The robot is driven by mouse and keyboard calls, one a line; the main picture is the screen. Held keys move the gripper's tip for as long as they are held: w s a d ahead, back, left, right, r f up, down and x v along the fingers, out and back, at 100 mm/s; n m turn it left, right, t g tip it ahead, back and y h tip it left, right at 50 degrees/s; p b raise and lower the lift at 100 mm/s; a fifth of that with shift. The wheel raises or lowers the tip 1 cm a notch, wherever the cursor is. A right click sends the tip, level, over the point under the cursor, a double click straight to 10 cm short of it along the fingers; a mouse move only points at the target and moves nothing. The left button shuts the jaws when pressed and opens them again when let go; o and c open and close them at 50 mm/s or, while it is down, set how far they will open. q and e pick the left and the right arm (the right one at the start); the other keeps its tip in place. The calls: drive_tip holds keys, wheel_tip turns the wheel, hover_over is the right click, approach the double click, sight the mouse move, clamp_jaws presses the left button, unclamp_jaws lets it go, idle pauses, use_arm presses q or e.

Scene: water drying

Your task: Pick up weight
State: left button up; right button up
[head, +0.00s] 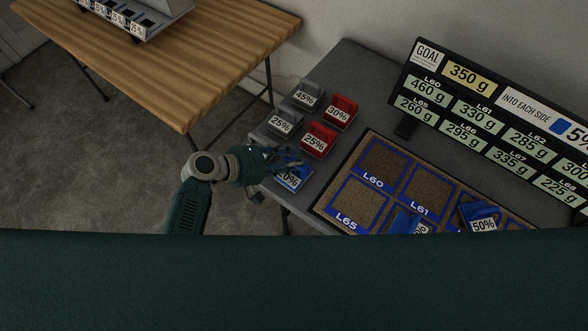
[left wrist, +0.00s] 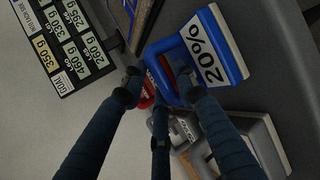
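A blue weight marked 20% (head: 293,181) stands near the left edge of the grey table, partly covered by my left gripper (head: 283,160) in the head view. The left wrist view shows the weight large, with its white 20% label (left wrist: 207,50). My left gripper (left wrist: 158,84) has its fingers spread, with the tips at the blue weight's near side. A gap shows between the tips, and I cannot tell whether they touch it. My right gripper is not in view.
A board with cork squares (head: 383,160) holds more blue weights (head: 481,216). A goal sign (head: 500,120) stands behind.

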use_arm(q)
clamp_jaws()
drive_tip(key=shift+r, duration=0.1)
